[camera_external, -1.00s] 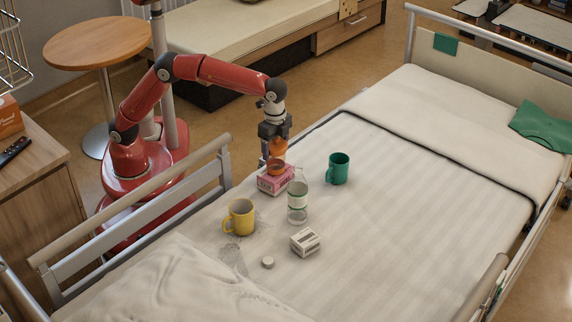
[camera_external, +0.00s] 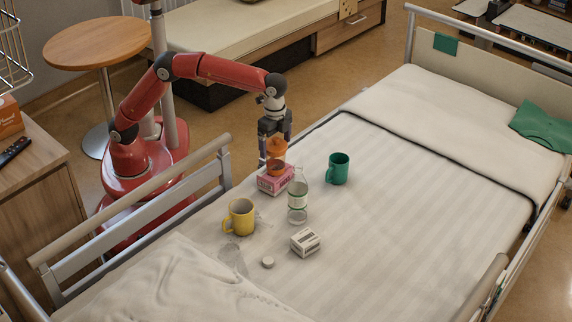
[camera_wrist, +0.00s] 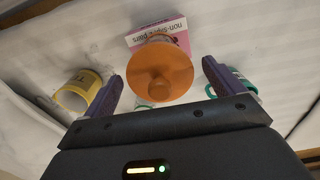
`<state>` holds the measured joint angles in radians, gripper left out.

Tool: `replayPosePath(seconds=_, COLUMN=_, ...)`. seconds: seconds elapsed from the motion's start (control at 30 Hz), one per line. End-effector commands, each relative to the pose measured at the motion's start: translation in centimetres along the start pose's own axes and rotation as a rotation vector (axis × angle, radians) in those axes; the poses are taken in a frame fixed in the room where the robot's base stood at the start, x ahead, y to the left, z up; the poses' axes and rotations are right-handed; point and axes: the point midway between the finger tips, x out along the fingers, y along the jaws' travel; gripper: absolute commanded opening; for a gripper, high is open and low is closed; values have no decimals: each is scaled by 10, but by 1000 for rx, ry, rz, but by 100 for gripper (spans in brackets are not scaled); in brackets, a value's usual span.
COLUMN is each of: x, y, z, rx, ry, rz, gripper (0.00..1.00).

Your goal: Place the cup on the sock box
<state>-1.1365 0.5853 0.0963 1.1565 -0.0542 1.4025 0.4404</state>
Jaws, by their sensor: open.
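The cup (camera_external: 277,147) is orange, with a domed, spouted lid. It stands upright on the pink sock box (camera_external: 271,186), which lies on the bed near the rail. In the wrist view the cup (camera_wrist: 160,76) is seen from above, its lid hiding much of the sock box (camera_wrist: 146,36), whose printed side shows behind it. My gripper (camera_external: 275,153) is just above the box with its fingers at either side of the cup. In the wrist view my gripper (camera_wrist: 163,74) is open, with gaps between both fingers and the lid.
A clear bottle (camera_external: 298,201) with a green-banded label stands close beside the box. A yellow mug (camera_external: 239,217) is nearer the camera and a green mug (camera_external: 338,169) is to the right. A small white carton (camera_external: 305,242) and a round white lid (camera_external: 267,263) lie in front. The bed's right side is clear.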

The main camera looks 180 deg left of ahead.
Motion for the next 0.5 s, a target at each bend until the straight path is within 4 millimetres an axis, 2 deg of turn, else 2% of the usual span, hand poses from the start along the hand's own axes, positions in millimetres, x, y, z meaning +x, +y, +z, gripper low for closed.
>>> replayPosePath(seconds=0.1, x=-28, y=0, z=-1, rx=1, ry=5, rz=-2, gripper=94)
replayPosePath(seconds=0.3, x=-71, y=0, z=-1, rx=1, ry=3, rz=-1, gripper=94)
replayPosePath(seconds=0.5, x=-98, y=0, z=-1, rx=0, ry=2, rz=-1, gripper=94)
